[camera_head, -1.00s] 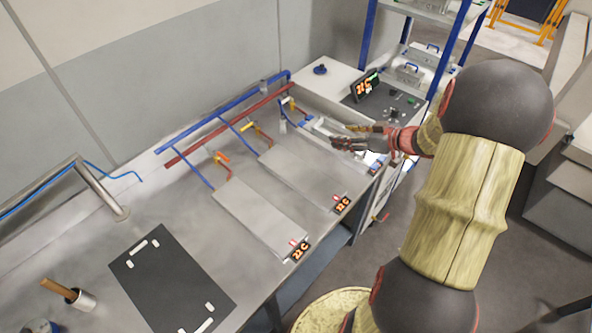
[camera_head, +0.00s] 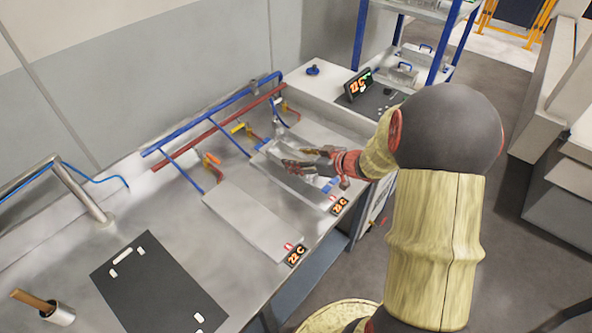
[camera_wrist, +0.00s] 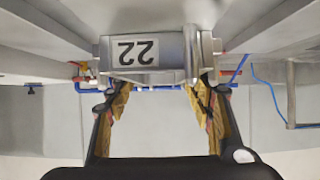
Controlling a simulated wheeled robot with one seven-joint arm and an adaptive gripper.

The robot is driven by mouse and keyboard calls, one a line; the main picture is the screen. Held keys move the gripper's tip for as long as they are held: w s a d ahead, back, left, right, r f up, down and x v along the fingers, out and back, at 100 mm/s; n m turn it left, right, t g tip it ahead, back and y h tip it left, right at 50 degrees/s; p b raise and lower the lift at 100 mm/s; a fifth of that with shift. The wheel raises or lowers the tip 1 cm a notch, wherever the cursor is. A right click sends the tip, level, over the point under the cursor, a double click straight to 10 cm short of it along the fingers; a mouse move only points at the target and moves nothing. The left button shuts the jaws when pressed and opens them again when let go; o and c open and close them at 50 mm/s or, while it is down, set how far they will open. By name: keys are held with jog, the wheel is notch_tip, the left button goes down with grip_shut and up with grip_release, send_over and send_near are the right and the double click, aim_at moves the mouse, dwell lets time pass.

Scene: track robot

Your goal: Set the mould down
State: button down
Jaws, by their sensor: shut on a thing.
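The mould (camera_head: 287,177) is a long grey metal piece with blue parts near its ends. In the head view it is over the middle plate (camera_head: 318,205), partly hidden by my fingers. In the wrist view the mould (camera_wrist: 172,58) spans the top middle and carries a white label reading 22, upside down. My gripper (camera_head: 292,166) is shut on the mould; in the wrist view its two fingers (camera_wrist: 164,95) reach up to it from both sides. I cannot tell whether the mould touches the plate.
A bare left plate (camera_head: 250,222) lies beside the middle one, with a display (camera_head: 296,256) at its front. Red and blue pipes (camera_head: 215,125) with valves run behind the plates. A black mat (camera_head: 155,285) lies at left, near a cup (camera_head: 58,313). A bent metal rail (camera_head: 82,193) stands behind.

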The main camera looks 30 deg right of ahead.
jog(key=shift+w+a+f+b, duration=0.1)
jog(key=shift+a+f+b, duration=0.1)
jog(key=shift+f+b, duration=0.6)
jog(key=shift+w+a+f+b, duration=0.15)
jog(key=shift+f+b, duration=0.35)
jog(key=shift+f, duration=0.55)
jog(key=shift+f, duration=0.15)
jog(key=c, duration=0.8)
grip_release()
jog(key=shift+s+f, duration=0.1)
jog(key=shift+s, duration=0.05)
jog(key=shift+o, duration=0.2)
